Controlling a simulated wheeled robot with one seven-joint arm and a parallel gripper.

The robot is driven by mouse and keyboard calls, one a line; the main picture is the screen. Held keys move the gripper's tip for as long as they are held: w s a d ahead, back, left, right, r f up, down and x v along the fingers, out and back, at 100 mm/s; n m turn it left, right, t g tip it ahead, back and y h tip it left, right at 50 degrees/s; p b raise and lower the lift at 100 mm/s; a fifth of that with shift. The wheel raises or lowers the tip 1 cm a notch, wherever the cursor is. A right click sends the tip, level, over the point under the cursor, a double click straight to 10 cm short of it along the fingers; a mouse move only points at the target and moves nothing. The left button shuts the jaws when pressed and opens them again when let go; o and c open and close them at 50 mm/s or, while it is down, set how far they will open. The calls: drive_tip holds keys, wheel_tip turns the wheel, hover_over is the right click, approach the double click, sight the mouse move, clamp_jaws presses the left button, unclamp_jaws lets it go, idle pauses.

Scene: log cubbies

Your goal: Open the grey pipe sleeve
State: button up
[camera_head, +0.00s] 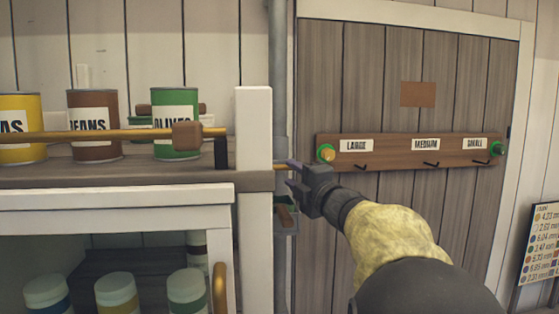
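A grey vertical pipe (278,70) runs up the wall between the white shelf post and the wooden door. I cannot pick out a separate sleeve on it. My gripper (289,176) is in front of the pipe, just right of the shelf post, pointing left. Its dark fingers look apart, with nothing clearly held between them. My gripper hides part of the pipe, and I cannot tell whether it touches it.
The white shelf post (254,130) stands close left of my gripper. A brass rod (100,135) with a wooden knob crosses in front of several cans. A labelled hook board (390,152) hangs on the door behind my arm. A chart (540,245) is at far right.

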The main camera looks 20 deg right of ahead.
sight(283, 169)
drive_tip(key=p+x, duration=0.1)
drive_tip(key=x, duration=0.3)
drive_tip(key=shift+w+a+r+p, duration=0.1)
drive_tip(key=shift+w+r+p, duration=0.1)
drive_tip(key=shift+p, duration=0.15)
drive_tip(key=shift+w+f, duration=0.1)
drive_tip(key=shift+w, duration=0.35)
clamp_jaws()
